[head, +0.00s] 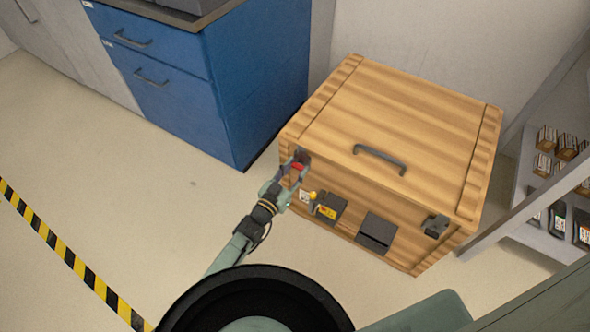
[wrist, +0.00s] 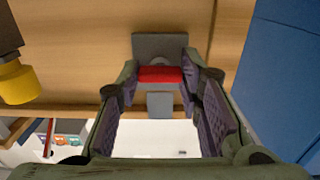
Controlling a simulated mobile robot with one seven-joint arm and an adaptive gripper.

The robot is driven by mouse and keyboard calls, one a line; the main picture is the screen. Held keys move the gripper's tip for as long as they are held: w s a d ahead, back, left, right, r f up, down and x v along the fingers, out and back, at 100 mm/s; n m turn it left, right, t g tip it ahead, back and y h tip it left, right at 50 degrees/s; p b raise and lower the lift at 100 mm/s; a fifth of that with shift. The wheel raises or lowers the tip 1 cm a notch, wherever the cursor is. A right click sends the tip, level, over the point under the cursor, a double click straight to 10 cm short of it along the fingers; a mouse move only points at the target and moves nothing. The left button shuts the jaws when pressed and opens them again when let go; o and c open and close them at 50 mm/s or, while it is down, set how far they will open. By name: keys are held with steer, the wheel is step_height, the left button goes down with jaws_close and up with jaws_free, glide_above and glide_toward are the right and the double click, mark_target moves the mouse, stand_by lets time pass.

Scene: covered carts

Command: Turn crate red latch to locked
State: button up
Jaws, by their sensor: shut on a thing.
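The wooden crate (head: 400,110) stands against the wall with its lid closed and a dark handle (head: 380,157) on top. The red latch (head: 298,166) is on the crate's front face near its left end. In the wrist view the red latch (wrist: 160,74) lies crosswise between my fingertips, in front of a grey plate (wrist: 160,45). My gripper (head: 292,178) is shut on the red latch, with one finger on each side of it. It also shows in the wrist view (wrist: 160,82). The fingers partly hide the latch in the head view.
A yellow knob (head: 313,196) and dark boxes (head: 376,233) sit on the crate front, right of my gripper. A grey latch (head: 436,226) is near its right end. A blue cabinet (head: 215,90) stands left, a shelf (head: 540,185) right. The floor in front is clear.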

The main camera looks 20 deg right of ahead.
steer(key=shift+m, duration=0.3)
steer(key=shift+m+b, duration=1.5)
steer(key=shift+m, duration=6.4)
steer(key=o, duration=1.2)
steer(key=shift+c, duration=0.2)
